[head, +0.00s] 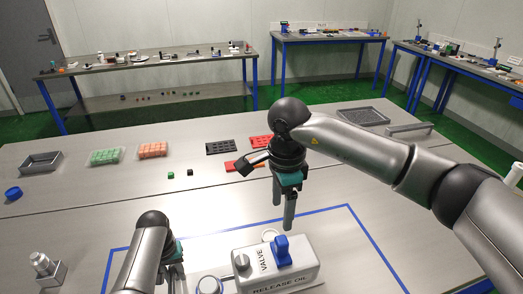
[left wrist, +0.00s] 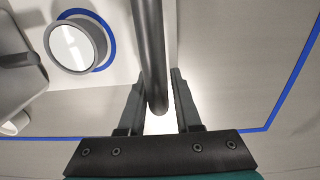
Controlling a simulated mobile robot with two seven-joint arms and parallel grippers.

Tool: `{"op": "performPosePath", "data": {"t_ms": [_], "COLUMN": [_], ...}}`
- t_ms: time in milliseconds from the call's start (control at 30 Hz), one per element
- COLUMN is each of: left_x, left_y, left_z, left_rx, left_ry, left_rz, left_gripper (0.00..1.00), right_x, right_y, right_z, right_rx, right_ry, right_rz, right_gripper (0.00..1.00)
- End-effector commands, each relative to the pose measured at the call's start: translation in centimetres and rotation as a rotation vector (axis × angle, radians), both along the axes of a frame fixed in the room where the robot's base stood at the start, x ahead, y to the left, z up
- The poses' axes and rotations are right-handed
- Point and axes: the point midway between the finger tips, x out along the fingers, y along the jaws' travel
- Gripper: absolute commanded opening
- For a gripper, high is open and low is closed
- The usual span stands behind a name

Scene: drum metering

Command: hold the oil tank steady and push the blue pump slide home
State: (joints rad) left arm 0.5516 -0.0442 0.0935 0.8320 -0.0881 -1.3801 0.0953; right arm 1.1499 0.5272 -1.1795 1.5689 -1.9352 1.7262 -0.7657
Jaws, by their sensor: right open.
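The oil tank (head: 300,268) is a pale grey block marked VALVE and RELEASE OIL at the bottom centre of the head view. The blue pump slide (head: 282,252) stands up from its top. My right gripper (head: 282,216) is open and empty, fingers pointing down above and just behind the slide, apart from it. My left gripper (head: 172,278) is low, left of the tank. In the left wrist view its fingers (left wrist: 157,98) straddle a dark round bar (left wrist: 152,50); whether they grip it is unclear. The tank's lower edge is cut off.
A round part with a blue ring (left wrist: 75,45) is beside the bar in the left wrist view. Blue tape (head: 375,240) outlines the work area. Grey tray (head: 41,162), blue cap (head: 13,193), green blocks (head: 104,157) and orange blocks (head: 153,150) lie further back.

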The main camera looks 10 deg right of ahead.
Motion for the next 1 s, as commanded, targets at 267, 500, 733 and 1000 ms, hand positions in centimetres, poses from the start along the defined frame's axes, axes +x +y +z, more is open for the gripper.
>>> {"op": "performPosePath", "data": {"t_ms": [267, 500, 733, 1000], "left_x": [0.0, 0.0, 0.1, 0.1], "left_y": [0.0, 0.0, 0.0, 0.0], "left_z": [0.0, 0.1, 1.6, 5.4], "left_rx": [0.0, 0.0, 0.0, 0.001], "left_ry": [0.0, -0.001, -0.003, -0.005], "left_rz": [-0.001, -0.001, -0.001, -0.001], "left_gripper": [0.57, 0.57, 0.57, 0.57], "right_x": [0.0, 0.0, 0.0, 0.0], "right_y": [0.0, 0.0, 0.0, 0.0], "right_z": [0.0, 0.0, 0.0, 0.0], "right_rx": [0.0, 0.0, 0.0, 0.0], "right_ry": [0.0, 0.0, 0.0, 0.0], "right_rz": [0.0, 0.0, 0.0, 0.0], "right_gripper": [0.75, 0.75, 0.75, 0.75]}}
